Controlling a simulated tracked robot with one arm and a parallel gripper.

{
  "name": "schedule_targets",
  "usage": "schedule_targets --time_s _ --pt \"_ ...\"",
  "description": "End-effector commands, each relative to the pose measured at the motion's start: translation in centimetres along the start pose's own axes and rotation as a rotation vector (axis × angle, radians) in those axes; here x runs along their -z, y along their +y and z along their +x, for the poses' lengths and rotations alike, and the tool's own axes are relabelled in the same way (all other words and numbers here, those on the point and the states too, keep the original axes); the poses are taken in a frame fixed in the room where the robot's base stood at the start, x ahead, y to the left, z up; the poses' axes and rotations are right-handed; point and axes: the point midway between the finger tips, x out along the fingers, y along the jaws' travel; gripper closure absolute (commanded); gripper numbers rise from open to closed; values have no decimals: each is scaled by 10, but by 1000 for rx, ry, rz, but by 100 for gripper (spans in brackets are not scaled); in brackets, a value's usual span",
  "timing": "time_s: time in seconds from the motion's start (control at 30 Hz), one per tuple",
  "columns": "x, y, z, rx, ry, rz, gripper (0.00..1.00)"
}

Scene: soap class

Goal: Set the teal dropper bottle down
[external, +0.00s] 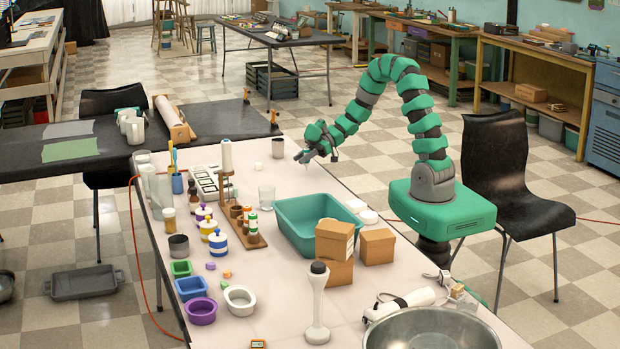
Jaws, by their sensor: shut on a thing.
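My gripper (303,157) is at the end of my green arm, above the far part of the white table (280,318). It is shut on the teal dropper bottle, which is too small and too merged with the jaws to make out clearly.
A teal tub (290,229) stands below the arm, with cardboard boxes (335,239) in front. A wooden rack (252,240) with small bottles stands left of the tub. Striped jars (218,246) and coloured bowls (201,311) line the left. A metal bowl (420,335) is at the near right.

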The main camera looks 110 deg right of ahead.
Motion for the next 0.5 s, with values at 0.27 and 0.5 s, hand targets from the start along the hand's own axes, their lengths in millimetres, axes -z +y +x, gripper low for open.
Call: schedule_targets --time_s 0.27,0.5 --pt "-12 0 5 0 2 -2 96" --pt "-14 0 6 0 1 -3 69"
